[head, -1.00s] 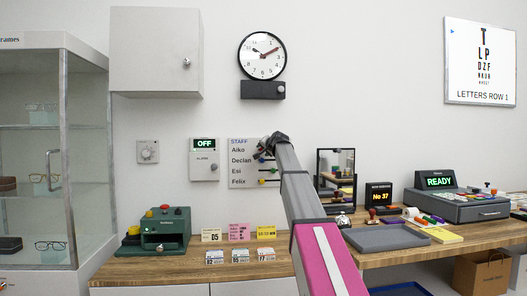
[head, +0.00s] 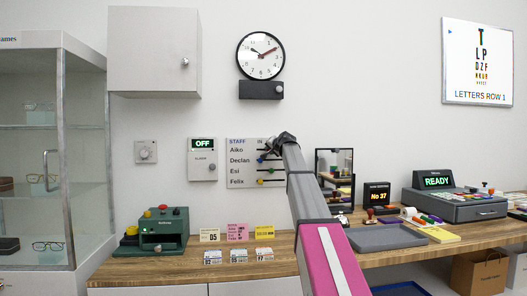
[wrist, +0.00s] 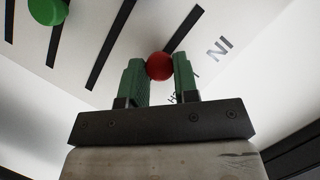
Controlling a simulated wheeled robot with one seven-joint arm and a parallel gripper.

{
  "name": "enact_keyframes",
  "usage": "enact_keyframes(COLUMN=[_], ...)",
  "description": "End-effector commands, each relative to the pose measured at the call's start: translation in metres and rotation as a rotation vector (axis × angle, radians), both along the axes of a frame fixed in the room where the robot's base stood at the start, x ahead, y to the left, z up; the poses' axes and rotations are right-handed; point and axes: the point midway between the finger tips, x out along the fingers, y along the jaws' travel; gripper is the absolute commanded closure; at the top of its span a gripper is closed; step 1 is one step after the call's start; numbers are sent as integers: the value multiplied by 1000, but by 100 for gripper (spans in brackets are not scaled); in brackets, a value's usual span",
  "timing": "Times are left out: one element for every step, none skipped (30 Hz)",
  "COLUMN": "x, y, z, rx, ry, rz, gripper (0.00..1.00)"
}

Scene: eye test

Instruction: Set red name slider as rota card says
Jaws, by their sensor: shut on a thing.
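The white staff board (head: 235,164) hangs on the wall with the names Aiko, Declan, Esi and Felix. Dark slots run beside the names, with an IN heading above them. My gripper (head: 271,144) is at the top right of the board, by Aiko's row. In the wrist view, my gripper (wrist: 160,75) is shut on the round red slider (wrist: 159,66), which sits on a dark slot. The head view hides it behind my gripper. A green slider (wrist: 48,9) shows on another slot. A pink card (head: 238,233) stands on the counter; its small text is unreadable.
Other cards, a yellow one (head: 264,233) among them, stand on the wooden counter (head: 215,259) below the board. A green machine (head: 160,230) is at left. A mirror (head: 335,175) stands right of my arm. An alarm panel (head: 203,160) hangs left of the board.

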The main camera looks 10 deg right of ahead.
Motion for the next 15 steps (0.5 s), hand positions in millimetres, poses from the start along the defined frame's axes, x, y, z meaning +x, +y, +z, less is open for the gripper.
enact_keyframes(x=[0,0,0,0,0,0,0,0,0,0,0,0,0,0,0], y=[-9,-12,-14,-15,-16,-15,-15,-15,-15,-15,-15,-15,-15,-15,-15], z=[0,0,0,0,0,0,0,0,0,0,0,0,0,0,0], rx=[1,0,0,0,0,0,0,0,0,0,0,0,0,0,0], ry=[1,1,0,0,-1,-1,0,0,0,0,0,0,0,0,-1], rz=[-1,-1,0,0,1,1,1,1,1,1,1,1,1,1,1], gripper=[100,100,100,100,100,100,100,100,100,100,100,65,56,46,46])
